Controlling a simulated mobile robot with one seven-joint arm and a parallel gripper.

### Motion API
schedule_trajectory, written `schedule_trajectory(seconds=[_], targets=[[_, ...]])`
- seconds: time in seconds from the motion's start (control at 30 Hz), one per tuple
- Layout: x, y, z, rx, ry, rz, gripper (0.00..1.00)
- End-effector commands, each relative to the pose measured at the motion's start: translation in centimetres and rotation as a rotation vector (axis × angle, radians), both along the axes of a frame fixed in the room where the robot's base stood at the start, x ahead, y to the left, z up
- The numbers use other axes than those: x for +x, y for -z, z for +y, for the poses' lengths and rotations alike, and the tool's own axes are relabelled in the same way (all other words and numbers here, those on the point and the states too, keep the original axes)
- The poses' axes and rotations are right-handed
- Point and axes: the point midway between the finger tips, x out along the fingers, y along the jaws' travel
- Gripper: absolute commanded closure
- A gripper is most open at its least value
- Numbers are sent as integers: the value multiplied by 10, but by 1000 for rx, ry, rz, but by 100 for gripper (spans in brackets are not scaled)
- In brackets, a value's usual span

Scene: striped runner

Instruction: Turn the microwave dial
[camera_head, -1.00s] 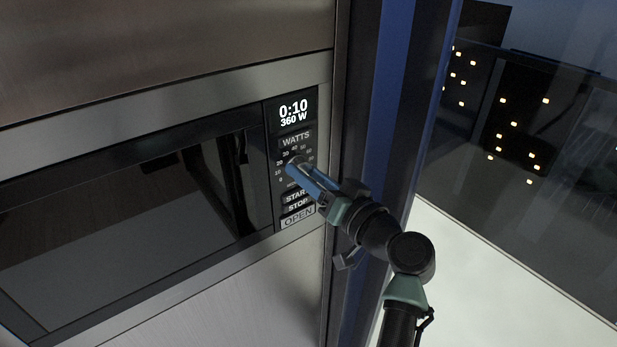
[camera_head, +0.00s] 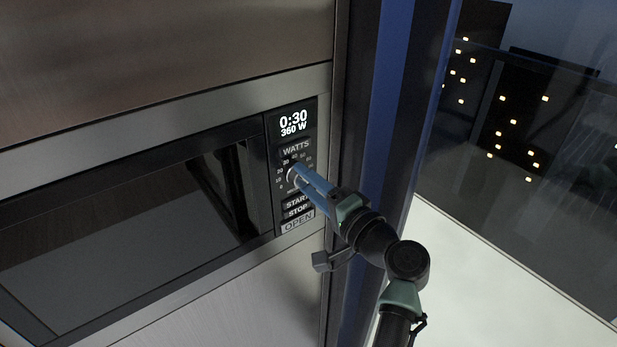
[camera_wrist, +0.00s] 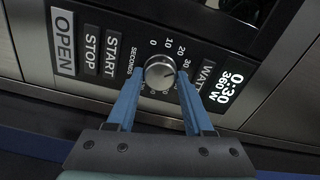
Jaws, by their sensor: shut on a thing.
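The microwave (camera_head: 130,225) is built into a steel front. Its control panel shows the round silver dial (camera_wrist: 159,73) with a ring of numbers around it in the wrist view. The display (camera_head: 294,123) reads 0:30 and 360 W. My gripper (camera_head: 296,174) reaches the dial from the lower right. In the wrist view its two blue fingers (camera_wrist: 158,82) stand on either side of the dial, shut on it. The fingers hide part of the dial in the head view.
The START (camera_wrist: 112,53), STOP (camera_wrist: 92,48) and OPEN (camera_wrist: 64,41) buttons lie below the dial on the panel. A dark blue upright (camera_head: 385,130) stands close to the right of the microwave, near my arm. A window with lit buildings is farther right.

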Motion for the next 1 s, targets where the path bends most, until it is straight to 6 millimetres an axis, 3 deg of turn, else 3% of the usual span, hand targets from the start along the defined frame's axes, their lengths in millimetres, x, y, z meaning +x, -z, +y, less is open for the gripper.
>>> schedule_trajectory(seconds=[0.33, 0.87, 0.9, 1.0], targets=[[0, 1, -1, 106, 0, 78, 100], [0, 1, -1, 122, 1, 89, 100], [0, 1, -1, 122, 1, 89, 41], [0, 1, -1, 121, 1, 89, 23]])
